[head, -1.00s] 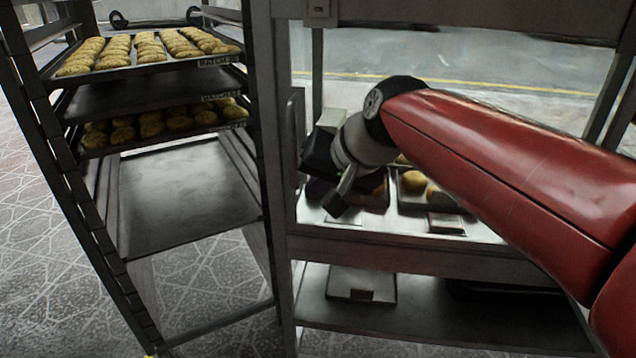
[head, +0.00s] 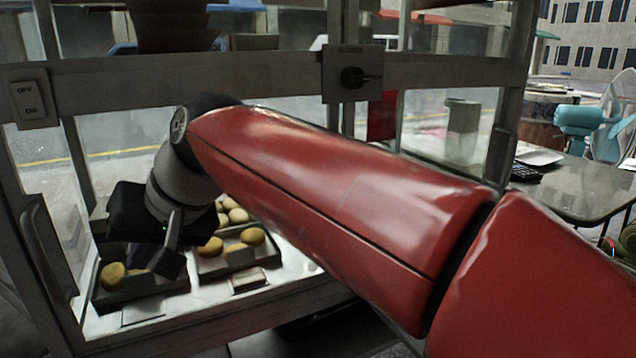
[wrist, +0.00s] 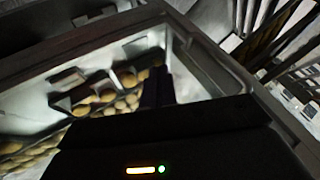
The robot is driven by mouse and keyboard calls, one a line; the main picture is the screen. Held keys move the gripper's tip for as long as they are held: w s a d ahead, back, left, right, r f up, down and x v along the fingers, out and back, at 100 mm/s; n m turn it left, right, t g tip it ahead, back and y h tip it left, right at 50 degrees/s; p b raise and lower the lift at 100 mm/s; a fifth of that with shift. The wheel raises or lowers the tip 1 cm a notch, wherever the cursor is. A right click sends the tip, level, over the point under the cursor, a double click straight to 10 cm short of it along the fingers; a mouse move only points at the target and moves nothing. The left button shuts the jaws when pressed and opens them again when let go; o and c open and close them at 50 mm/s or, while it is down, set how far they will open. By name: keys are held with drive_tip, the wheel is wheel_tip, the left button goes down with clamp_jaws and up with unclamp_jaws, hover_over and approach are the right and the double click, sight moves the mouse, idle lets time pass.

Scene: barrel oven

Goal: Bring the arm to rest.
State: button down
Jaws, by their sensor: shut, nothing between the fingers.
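My red arm stretches across the head view from the lower right to the upper left. My gripper (head: 148,256) hangs at its end, in front of or over the display case's trays; its dark fingertips are hard to make out there. In the wrist view the dark fingers of my gripper (wrist: 158,88) stand close together with nothing between them. The gripper is shut and empty. The glass-sided display case (head: 300,66) is behind it. Whether the gripper touches the case cannot be told.
Dark trays of round buns (head: 238,254) lie on the case's light shelf. A switch plate (head: 32,104) is on the case's left, and a knob (head: 354,78) is on its frame. A table (head: 575,185) with a teal fan (head: 590,120) stands at the right.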

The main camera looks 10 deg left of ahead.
drive_tip(key=w+d+f+m+t+h, duration=0.1)
drive_tip(key=w+d+f+m+h, duration=0.1)
drive_tip(key=d, duration=0.7)
drive_tip(key=w+d+f+m+t+h+p, duration=0.1)
drive_tip(key=d+f+t, duration=0.15)
drive_tip(key=d, duration=0.55)
drive_tip(key=w+d+f+m+t+h, duration=0.1)
drive_tip(key=w+d+f+m+h, duration=0.1)
drive_tip(key=d, duration=0.7)
drive_tip(key=s+d+f+m+h, duration=0.1)
drive_tip(key=s+d+f, duration=0.1)
drive_tip(key=d, duration=0.3)
drive_tip(key=s+d+f+m+h, duration=0.1)
drive_tip(key=s+d+f, duration=0.2)
drive_tip(key=d+f, duration=0.2)
drive_tip(key=s+d+f+m+h+p, duration=0.1)
drive_tip(key=s+d+f, duration=0.2)
drive_tip(key=d, duration=0.4)
drive_tip(key=shift+d+f, duration=0.15)
drive_tip(key=shift+d, duration=0.05)
